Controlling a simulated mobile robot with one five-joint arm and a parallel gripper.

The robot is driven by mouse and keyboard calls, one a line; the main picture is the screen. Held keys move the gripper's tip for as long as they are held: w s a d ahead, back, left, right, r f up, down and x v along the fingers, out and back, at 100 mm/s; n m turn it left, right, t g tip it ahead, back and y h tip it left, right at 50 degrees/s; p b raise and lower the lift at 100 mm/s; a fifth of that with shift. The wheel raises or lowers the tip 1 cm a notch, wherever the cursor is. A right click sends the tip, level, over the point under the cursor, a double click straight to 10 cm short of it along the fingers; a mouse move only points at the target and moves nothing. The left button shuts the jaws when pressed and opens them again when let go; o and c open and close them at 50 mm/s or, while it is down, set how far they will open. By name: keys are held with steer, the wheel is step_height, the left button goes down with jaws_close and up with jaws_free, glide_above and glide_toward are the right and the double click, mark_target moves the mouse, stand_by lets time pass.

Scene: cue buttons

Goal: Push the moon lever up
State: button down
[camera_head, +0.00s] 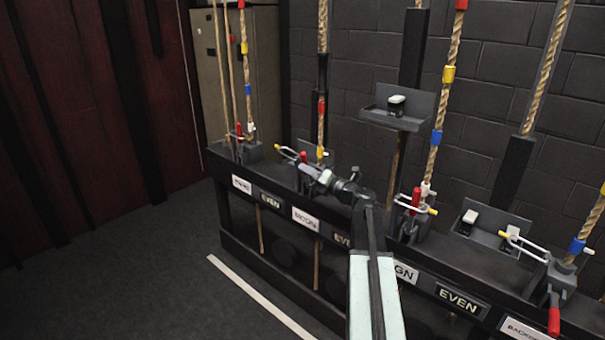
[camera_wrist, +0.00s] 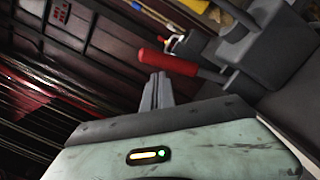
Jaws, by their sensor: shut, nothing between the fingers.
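Several red-handled levers stand along a black rail. In the wrist view my shut, empty fingers (camera_wrist: 157,92) are just below a red handle (camera_wrist: 167,62) on a grey lever block (camera_wrist: 257,58). I cannot tell whether they touch it. The lever's lower part is hidden by my gripper in the head view.
Other red handles stand at the far left (camera_head: 239,130) and to the right (camera_head: 416,199); one at the right front (camera_head: 554,318) hangs down. Ropes (camera_head: 440,110) with coloured bands rise from the rail. A small shelf (camera_head: 398,116) is on the post behind. Open floor (camera_head: 130,270) lies left.

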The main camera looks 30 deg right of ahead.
steer(key=shift+w+d+r+p, duration=0.25)
steer(key=shift+w+d+r, duration=0.1)
steer(key=shift+d, duration=0.35)
steer(key=shift+w+d+r+p, duration=0.2)
steer(key=shift+d+r+p, duration=0.1)
steer(key=shift+d, duration=0.4)
steer(key=shift+d, duration=0.2)
steer(key=s+a, duration=0.2)
steer(key=s, duration=0.9)
steer(key=shift+s, duration=0.35)
steer(key=shift+f, duration=0.1)
